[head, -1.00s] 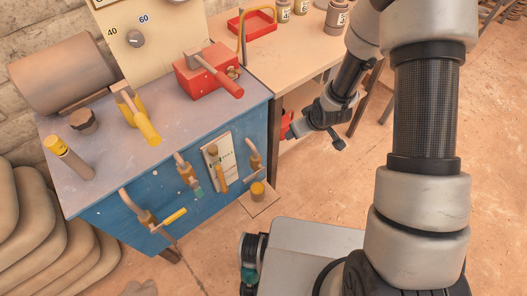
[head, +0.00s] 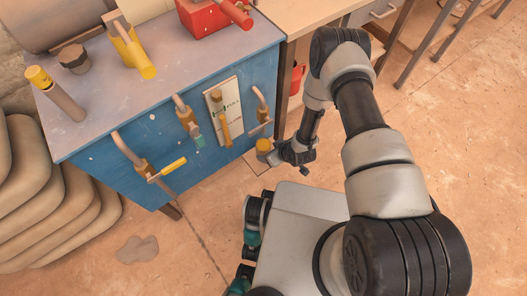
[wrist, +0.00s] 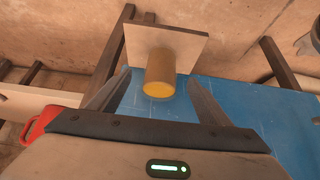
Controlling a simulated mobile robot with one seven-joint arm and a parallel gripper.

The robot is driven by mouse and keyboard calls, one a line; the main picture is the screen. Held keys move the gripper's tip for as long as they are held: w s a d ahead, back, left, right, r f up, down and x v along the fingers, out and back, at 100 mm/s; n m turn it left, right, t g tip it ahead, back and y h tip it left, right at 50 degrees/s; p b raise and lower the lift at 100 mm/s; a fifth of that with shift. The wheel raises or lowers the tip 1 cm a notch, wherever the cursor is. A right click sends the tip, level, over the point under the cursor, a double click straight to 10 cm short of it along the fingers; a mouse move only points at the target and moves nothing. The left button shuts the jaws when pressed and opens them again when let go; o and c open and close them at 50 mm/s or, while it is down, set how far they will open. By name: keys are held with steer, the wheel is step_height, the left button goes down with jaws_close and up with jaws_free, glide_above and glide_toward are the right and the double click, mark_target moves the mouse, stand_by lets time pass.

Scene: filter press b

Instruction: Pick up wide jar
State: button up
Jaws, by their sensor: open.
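The jar (head: 263,145), a short brownish cylinder with a yellow lid, stands upright at the foot of the blue cabinet. In the wrist view the jar (wrist: 160,72) is on a small pale board (wrist: 185,44), its yellow top facing the camera. My gripper (head: 276,153) is low beside the jar in the head view. In the wrist view my gripper (wrist: 160,80) is open, with one finger on either side of the jar and a visible gap to each. No contact shows. The jar's far side is hidden.
The blue cabinet (head: 155,145) with protruding pipes and valve handles is close left of my gripper. A red object (head: 297,76) is beneath the wooden table (head: 310,14). Sacks (head: 45,190) are stacked at the left. Open floor (head: 470,140) lies to the right.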

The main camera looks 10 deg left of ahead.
mark_target(264, 149)
steer(key=b+x, duration=0.2)
steer(key=x, duration=0.7)
steer(key=shift+a+b, duration=0.2)
steer(key=shift+b, duration=0.15)
steer(key=shift+r, duration=0.1)
steer(key=shift+c, duration=0.5)
steer(key=c, duration=1.2)
steer(key=shift+r, duration=0.2)
